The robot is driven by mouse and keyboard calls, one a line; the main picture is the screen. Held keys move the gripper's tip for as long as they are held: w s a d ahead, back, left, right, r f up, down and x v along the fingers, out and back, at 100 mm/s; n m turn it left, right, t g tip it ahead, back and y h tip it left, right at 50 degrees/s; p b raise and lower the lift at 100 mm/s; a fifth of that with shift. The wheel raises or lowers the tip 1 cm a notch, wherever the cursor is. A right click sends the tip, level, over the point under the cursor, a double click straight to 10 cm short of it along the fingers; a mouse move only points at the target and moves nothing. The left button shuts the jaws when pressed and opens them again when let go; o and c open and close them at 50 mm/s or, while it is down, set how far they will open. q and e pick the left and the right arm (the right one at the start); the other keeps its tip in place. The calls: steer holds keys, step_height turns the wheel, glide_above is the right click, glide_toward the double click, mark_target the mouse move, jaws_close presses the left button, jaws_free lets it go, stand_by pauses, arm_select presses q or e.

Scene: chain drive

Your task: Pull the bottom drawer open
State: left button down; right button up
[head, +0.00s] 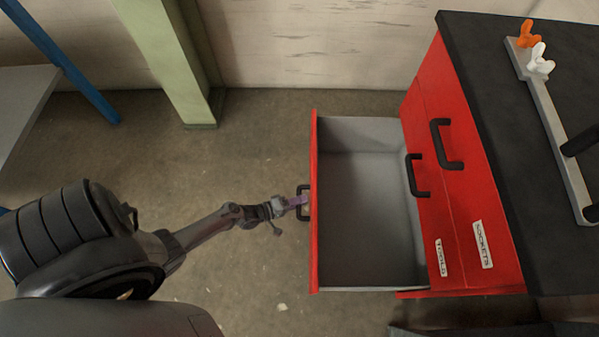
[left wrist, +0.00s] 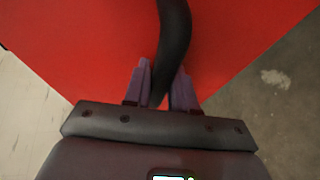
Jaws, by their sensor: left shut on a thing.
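The red cabinet (head: 462,190) stands at the right of the head view with a dark top. Its bottom drawer (head: 366,258) is pulled far out to the left, and its grey inside looks empty. My left gripper (head: 300,204) is at the drawer's red front, shut on the black handle (left wrist: 173,40). In the left wrist view the purple fingers (left wrist: 160,88) sit on both sides of the handle, with the red drawer front (left wrist: 90,35) behind. My right gripper is not in view.
Two closed drawers above have black handles (head: 447,146) and labels reading TOOLS (head: 441,257) and SOCKETS (head: 482,245). A grey bar with orange and white wing pieces (head: 529,36) lies on the cabinet top. A green post (head: 175,70) stands at the wall.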

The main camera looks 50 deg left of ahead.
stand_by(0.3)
arm_select(q)
steer(key=c, duration=1)
jaws_free()
steer(key=shift+s, duration=0.1)
steer(key=shift+p+v, duration=1.9)
steer(key=shift+v, duration=3.5)
